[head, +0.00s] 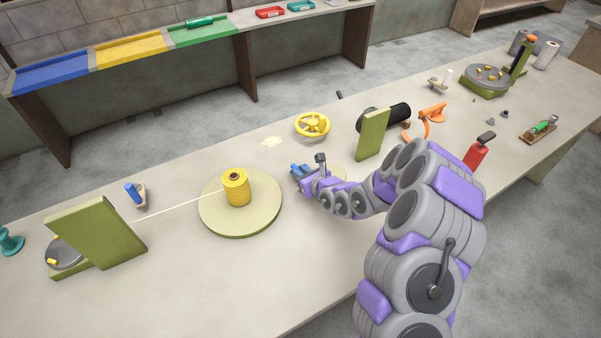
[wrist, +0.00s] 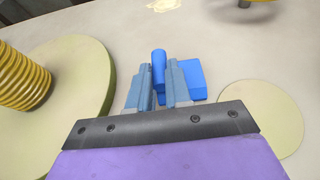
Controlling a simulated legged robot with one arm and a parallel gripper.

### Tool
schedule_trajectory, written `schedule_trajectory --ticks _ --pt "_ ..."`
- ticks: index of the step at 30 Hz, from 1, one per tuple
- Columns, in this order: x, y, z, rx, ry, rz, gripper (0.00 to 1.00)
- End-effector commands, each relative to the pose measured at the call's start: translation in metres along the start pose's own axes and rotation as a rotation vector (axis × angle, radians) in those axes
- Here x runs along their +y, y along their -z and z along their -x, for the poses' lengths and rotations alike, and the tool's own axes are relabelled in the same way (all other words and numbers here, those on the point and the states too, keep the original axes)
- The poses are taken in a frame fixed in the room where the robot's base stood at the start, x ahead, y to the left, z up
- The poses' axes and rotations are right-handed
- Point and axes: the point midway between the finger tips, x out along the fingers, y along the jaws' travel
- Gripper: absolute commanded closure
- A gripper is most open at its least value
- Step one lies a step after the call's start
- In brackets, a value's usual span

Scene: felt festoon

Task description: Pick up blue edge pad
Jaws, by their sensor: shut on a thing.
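The blue edge pad (wrist: 195,78) is a bright blue block with a rounded blue handle (wrist: 158,64). My gripper (wrist: 161,84) is shut on the handle, one finger on each side, with the block showing behind and right of the fingers. In the head view the blue pad (head: 298,170) shows at the end of my arm, just right of the round disc with the yellow spool. My gripper (head: 305,180) partly hides it there. I cannot tell if the pad touches the bench or is slightly above it.
A yellow spool (head: 236,188) stands on a pale green disc (head: 211,215), left of my gripper. A pale flat disc (wrist: 262,118) lies right of it. A yellow handwheel (head: 312,125) and an upright green board (head: 372,134) stand nearby. Another blue piece (head: 133,195) sits at left.

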Motion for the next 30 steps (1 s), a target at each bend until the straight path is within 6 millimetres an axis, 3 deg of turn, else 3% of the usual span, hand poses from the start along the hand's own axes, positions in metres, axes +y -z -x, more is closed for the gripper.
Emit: schedule_trajectory --ticks 10,30 --pt "0.001 -0.036 0.015 -0.002 -0.001 -0.001 1.0" --pt "0.036 -0.003 0.109 0.002 0.0 -0.003 1.0"
